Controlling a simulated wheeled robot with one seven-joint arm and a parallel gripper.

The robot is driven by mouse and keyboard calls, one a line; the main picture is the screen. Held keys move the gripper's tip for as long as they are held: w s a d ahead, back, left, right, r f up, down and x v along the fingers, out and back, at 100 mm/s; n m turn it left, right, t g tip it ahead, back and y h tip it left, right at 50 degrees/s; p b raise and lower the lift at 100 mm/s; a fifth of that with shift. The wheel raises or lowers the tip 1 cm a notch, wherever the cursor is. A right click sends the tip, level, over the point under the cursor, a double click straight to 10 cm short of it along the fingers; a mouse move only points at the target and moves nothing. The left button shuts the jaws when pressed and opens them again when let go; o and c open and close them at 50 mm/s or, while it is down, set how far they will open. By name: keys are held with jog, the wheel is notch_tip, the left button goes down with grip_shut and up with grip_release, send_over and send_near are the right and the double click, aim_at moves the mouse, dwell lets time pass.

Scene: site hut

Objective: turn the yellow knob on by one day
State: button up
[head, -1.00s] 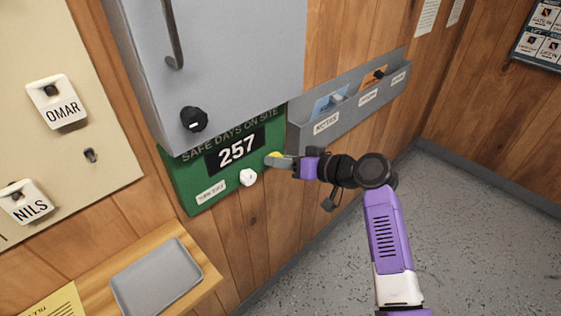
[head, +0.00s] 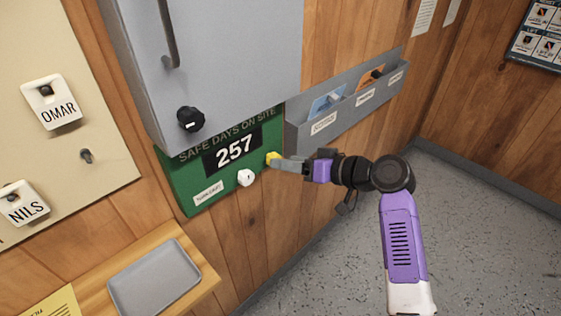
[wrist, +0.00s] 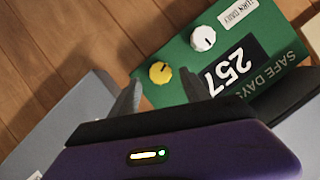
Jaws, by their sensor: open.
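The yellow knob (head: 273,158) sits at the lower right of the green "SAFE DAYS ON SITE" board (head: 183,180), whose display (head: 234,150) reads 257.
A grey cabinet (head: 230,60) with a black knob (head: 190,119) juts out above the board. A grey pocket rack (head: 300,137) is fixed right of it. Below left, a wooden shelf (head: 212,278) holds a grey tray (head: 155,280). The floor at right is clear.

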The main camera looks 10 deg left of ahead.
jog(key=shift+v, duration=2.05)
